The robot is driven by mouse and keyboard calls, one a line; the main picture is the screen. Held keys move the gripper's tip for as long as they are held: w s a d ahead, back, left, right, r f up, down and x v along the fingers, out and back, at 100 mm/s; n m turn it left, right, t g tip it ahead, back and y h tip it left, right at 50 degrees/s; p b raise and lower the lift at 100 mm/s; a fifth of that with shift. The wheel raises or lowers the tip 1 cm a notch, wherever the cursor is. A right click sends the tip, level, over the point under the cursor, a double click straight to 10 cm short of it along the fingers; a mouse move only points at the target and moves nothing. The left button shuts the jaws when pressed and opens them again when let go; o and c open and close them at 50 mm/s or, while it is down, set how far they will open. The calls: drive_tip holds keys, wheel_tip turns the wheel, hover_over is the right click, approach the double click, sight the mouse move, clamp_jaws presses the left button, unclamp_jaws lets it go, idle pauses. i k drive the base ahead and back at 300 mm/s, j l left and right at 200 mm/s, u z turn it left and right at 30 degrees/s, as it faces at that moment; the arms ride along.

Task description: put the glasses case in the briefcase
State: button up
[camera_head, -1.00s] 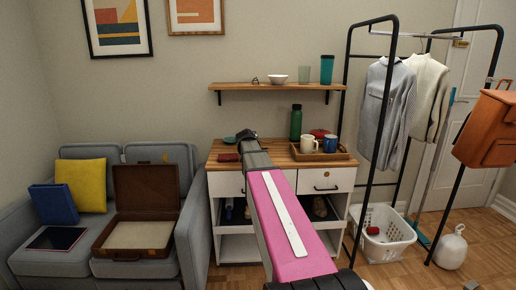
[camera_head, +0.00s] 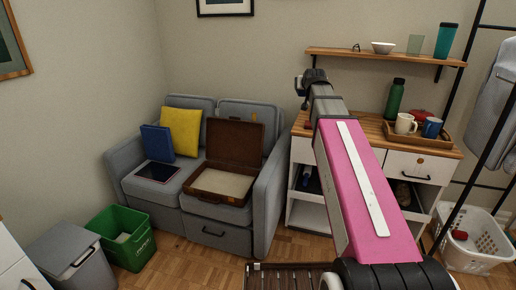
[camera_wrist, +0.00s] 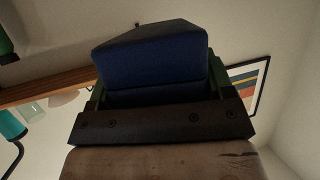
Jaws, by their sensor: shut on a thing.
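The brown briefcase (camera_head: 236,142) lies open on the right seat of the grey sofa, its lid raised toward the backrest and its pale inside showing empty. My gripper (camera_head: 300,88) is up above the left end of the wooden desk top, to the right of the briefcase and apart from it. In the wrist view, my gripper (camera_wrist: 153,88) is shut on a dark blue, box-like thing, which I take as the glasses case (camera_wrist: 150,60). Its lower part is hidden by the dark gripper bar.
The sofa's right armrest (camera_head: 270,190) stands between the desk and the briefcase. A blue box (camera_head: 157,142), a yellow cushion (camera_head: 182,132) and a dark tablet (camera_head: 157,173) are left of the briefcase. A wall shelf (camera_head: 385,56) hangs above the desk. A green bin (camera_head: 130,240) stands on the floor.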

sight(238, 190)
drive_tip(key=i+l+u, duration=0.1)
drive_tip(key=u, duration=1.15)
drive_tip(key=l+u, duration=0.75)
drive_tip(key=l, duration=0.25)
drive_tip(key=k+l+u, duration=0.15)
drive_tip(key=l+u, duration=0.25)
drive_tip(key=k+l, duration=0.1)
drive_tip(key=l, duration=0.25)
drive_tip(key=k+l, duration=0.1)
drive_tip(key=l, duration=0.3)
